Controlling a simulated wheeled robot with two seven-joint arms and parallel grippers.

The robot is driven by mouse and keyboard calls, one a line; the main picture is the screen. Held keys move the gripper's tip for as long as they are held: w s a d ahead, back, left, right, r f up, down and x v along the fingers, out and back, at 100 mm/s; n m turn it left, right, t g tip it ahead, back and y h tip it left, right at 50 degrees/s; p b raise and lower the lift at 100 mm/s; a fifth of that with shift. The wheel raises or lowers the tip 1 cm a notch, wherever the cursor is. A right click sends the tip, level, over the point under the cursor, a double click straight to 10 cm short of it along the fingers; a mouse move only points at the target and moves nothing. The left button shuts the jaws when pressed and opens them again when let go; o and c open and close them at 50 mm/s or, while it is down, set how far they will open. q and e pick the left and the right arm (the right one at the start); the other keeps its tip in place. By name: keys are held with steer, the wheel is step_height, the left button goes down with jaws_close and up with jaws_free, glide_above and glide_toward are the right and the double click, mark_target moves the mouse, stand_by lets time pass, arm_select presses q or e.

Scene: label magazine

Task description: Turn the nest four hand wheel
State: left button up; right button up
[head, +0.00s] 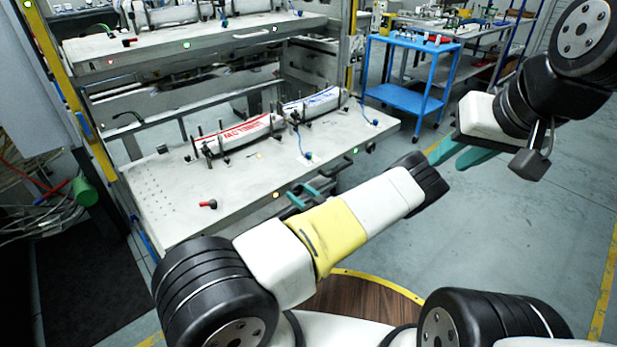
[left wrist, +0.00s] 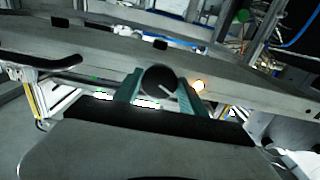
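My left gripper (head: 304,194) is at the front edge of the lower bench (head: 160,205), partly hidden behind my arm. In the left wrist view its two teal fingers (left wrist: 160,88) stand on either side of a dark round hand wheel (left wrist: 161,80) with a pale line on its face. The wheel fills the gap, but I cannot tell whether the fingers press on it. The wheel is hidden in the head view. My right gripper (head: 460,153) is open and empty in the air at the right. No nest number is readable.
An orange lamp (left wrist: 198,85) is lit beside the wheel. The bench carries a red-marked part (head: 243,134) and a blue-marked part (head: 312,102) among upright posts. Another dark knob (head: 370,147) is further right on the edge. A blue cart (head: 410,98) stands behind; open floor lies right.

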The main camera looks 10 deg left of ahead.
arm_select(q)
steer(key=shift+c, duration=1.4)
steer(key=shift+m, duration=0.3)
steer(key=m, duration=0.3)
steer(key=shift+a+m, duration=0.1)
steer(key=shift+m, duration=0.2)
steer(key=m, duration=0.4)
steer(key=shift+s+m, duration=0.1)
steer(key=shift+m, duration=0.2)
steer(key=m, duration=0.4)
steer(key=shift+r, duration=0.1)
steer(key=m, duration=0.4)
steer(key=shift+m, duration=0.4)
